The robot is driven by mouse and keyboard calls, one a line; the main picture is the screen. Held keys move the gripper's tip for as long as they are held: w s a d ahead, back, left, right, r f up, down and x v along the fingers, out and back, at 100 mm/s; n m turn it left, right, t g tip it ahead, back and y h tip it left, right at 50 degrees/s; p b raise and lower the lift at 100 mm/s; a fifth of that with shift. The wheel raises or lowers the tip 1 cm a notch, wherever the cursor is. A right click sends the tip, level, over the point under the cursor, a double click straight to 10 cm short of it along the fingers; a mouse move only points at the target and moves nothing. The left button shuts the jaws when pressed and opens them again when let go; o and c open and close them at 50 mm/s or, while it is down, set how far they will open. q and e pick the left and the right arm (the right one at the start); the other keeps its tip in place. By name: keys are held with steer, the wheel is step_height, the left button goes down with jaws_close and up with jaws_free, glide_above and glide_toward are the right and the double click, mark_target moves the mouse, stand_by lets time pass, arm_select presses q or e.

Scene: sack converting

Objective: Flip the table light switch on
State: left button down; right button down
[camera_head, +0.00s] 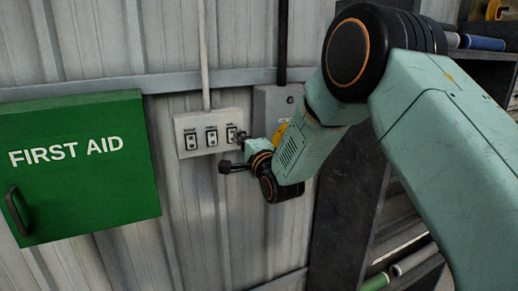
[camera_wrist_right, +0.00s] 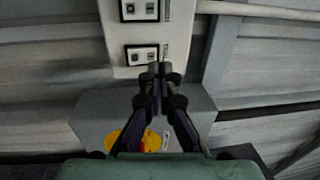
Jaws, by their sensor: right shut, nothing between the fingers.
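A pale switch plate (camera_head: 201,122) with three rocker switches in a row is fixed to the corrugated wall, and it also shows in the right wrist view (camera_wrist_right: 178,50). The switch labels are too small to read, so I cannot tell which is the table light switch. My right gripper (camera_head: 241,137) is shut and empty, with its tips at the rightmost switch (camera_head: 231,131). In the right wrist view the shut fingertips (camera_wrist_right: 157,69) lie just below and beside that switch (camera_wrist_right: 141,53). I cannot tell whether they touch it. My left gripper is not in view.
A green first aid cabinet (camera_head: 82,185) hangs at left. A conduit (camera_head: 204,55) runs up from the plate. Dark shelving (camera_head: 350,205) stands at right.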

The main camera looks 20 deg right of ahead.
steer(key=s+r+b, duration=0.1)
steer(key=s+b, duration=0.1)
steer(key=s, duration=0.8)
steer(key=shift+r, duration=0.2)
steer(key=shift+d+f, duration=0.1)
steer(key=shift+d, duration=0.15)
